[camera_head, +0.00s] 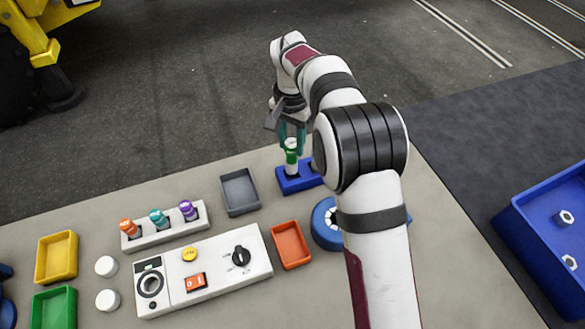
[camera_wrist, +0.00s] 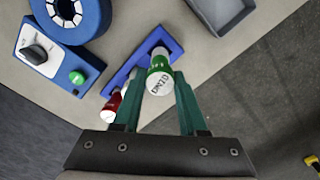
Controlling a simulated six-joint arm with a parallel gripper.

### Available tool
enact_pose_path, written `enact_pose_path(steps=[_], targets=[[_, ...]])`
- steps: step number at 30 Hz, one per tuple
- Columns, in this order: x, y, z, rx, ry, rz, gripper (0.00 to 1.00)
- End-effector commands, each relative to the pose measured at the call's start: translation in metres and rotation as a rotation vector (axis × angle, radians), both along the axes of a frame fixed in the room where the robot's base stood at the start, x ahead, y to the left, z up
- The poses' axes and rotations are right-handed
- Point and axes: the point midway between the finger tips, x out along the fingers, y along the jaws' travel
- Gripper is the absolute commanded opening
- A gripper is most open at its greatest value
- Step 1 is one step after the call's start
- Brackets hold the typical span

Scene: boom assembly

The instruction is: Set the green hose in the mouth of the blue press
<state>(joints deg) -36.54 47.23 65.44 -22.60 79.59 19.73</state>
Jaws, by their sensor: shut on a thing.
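The green hose (camera_head: 291,157) stands upright at the blue rack (camera_head: 288,187), with a white lettered top that shows in the wrist view (camera_wrist: 159,84). My gripper (camera_head: 292,135) is shut on the green hose near its upper end, a teal finger on each side; the fingers also show in the wrist view (camera_wrist: 159,78). The hose's lower end appears still in the rack. The blue press (camera_head: 325,232) is a round ring partly hidden by my arm. In the wrist view the press (camera_wrist: 90,22) shows a ring of white segments around its mouth.
A red hose (camera_wrist: 113,104) stands in the rack close beside my gripper. A box with a knob and green button (camera_wrist: 77,78) adjoins the press. A grey tray (camera_head: 240,192) and an orange tray (camera_head: 291,245) lie nearby. A blue bin (camera_head: 522,240) is at the right.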

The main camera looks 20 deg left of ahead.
Motion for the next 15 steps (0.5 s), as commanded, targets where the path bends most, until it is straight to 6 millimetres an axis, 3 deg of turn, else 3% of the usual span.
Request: enact_pose_path(steps=[5, 15], targets=[[0.000, 0.000, 0.015, 0.000, -0.002, 0.000, 0.00], [0.000, -0.004, 0.019, 0.001, -0.002, -0.011, 0.00]])
